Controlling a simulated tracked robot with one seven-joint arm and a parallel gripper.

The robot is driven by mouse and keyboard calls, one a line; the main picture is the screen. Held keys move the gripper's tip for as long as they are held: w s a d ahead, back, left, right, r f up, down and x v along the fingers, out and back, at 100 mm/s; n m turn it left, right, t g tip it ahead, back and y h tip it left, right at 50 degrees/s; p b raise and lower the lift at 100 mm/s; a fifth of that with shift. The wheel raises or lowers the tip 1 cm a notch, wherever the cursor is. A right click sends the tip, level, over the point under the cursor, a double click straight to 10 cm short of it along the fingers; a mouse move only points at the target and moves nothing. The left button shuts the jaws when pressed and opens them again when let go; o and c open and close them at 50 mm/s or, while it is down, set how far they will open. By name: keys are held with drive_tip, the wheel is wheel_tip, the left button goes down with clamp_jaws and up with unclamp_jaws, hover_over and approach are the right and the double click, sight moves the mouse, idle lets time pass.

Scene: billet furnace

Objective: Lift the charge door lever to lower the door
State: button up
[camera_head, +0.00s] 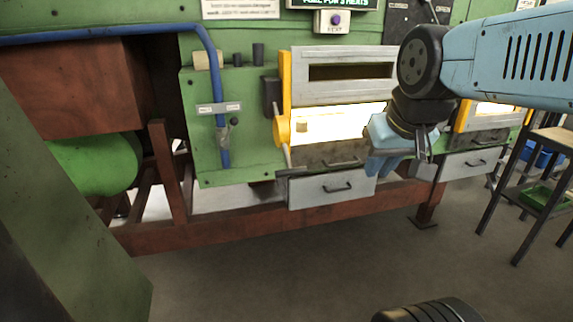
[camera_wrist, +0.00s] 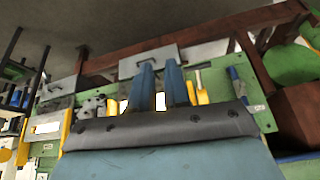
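The charge door (camera_head: 345,75) is a grey panel with a dark slot, standing above a bright glowing opening (camera_head: 345,122). Left of the opening is a yellow upright with a round yellow hub (camera_head: 282,130). A thin grey lever (camera_head: 288,157) hangs down from the hub, its lower end by the drawer fronts. My gripper (camera_head: 395,150) is right of the lever, in front of the opening's right side, with nothing visible in it. The wrist view is upside down; the two blue fingers of my gripper (camera_wrist: 161,82) are apart, with the glow between them and yellow parts (camera_wrist: 200,92) beside them.
Grey drawer fronts (camera_head: 332,189) with handles sit below the opening. A second glowing opening (camera_head: 495,108) with yellow parts is at right. A green panel with a blue pipe (camera_head: 218,90) stands left of the lever. A stool-like stand (camera_head: 540,170) is at right.

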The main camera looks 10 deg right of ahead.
drive_tip(key=o, duration=0.6)
drive_tip(key=w+a+f+m+g+y, duration=0.1)
drive_tip(key=w+f+m+g, duration=0.1)
drive_tip(key=w+a+f+m+g+y, duration=0.1)
drive_tip(key=w+f+m, duration=0.1)
drive_tip(key=m, duration=0.1)
drive_tip(key=w+a+f+m+g+y, duration=0.1)
drive_tip(key=w+f+m+g, duration=0.1)
drive_tip(key=w, duration=0.1)
drive_tip(key=shift+a+f+g+y, duration=0.1)
drive_tip(key=shift+g+y, duration=0.2)
drive_tip(key=shift+y, duration=0.1)
drive_tip(key=m+t+y, duration=0.4)
drive_tip(key=m+y, duration=1.2)
drive_tip(key=m, duration=0.8)
approach(296, 172)
drive_tip(key=x, duration=0.3)
drive_tip(key=w+x, duration=0.1)
drive_tip(key=x, duration=0.6)
drive_tip(key=shift+w+f, duration=0.15)
drive_tip(key=shift+f, duration=0.15)
clamp_jaws()
